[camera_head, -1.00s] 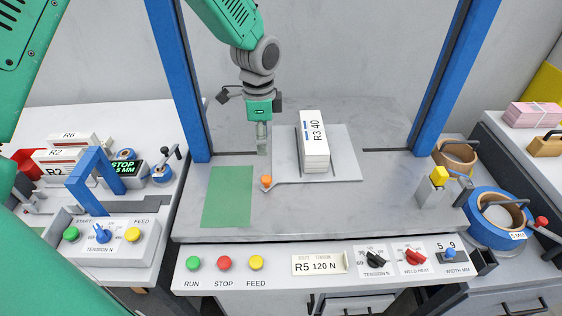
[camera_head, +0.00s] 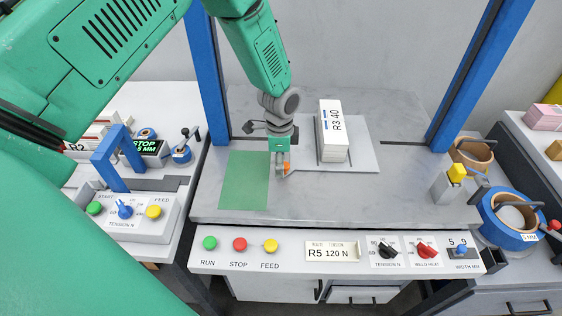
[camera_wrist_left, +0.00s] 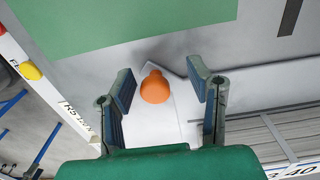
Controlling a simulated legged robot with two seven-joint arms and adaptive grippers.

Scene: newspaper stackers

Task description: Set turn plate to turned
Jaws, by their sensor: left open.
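The turn plate (camera_head: 358,160) is a light grey square plate lying on the grey machine table, with a white stack marked R3 40 (camera_head: 332,130) on it. An orange knob (camera_head: 287,168) sits at its front left corner. My left gripper (camera_head: 281,170) is at this knob, pointing down. In the left wrist view the orange knob (camera_wrist_left: 155,87) lies between the two open fingers (camera_wrist_left: 163,92), with a gap on each side. Whether the fingers are low enough to surround it I cannot tell. My right gripper is not in view.
A green mat (camera_head: 245,181) lies left of the knob. Blue posts (camera_head: 208,75) frame the table. A front panel (camera_head: 220,262) holds buttons and dials. A yellow-topped block (camera_head: 457,172) and tape rolls (camera_head: 510,218) stand at the right. The table's front middle is clear.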

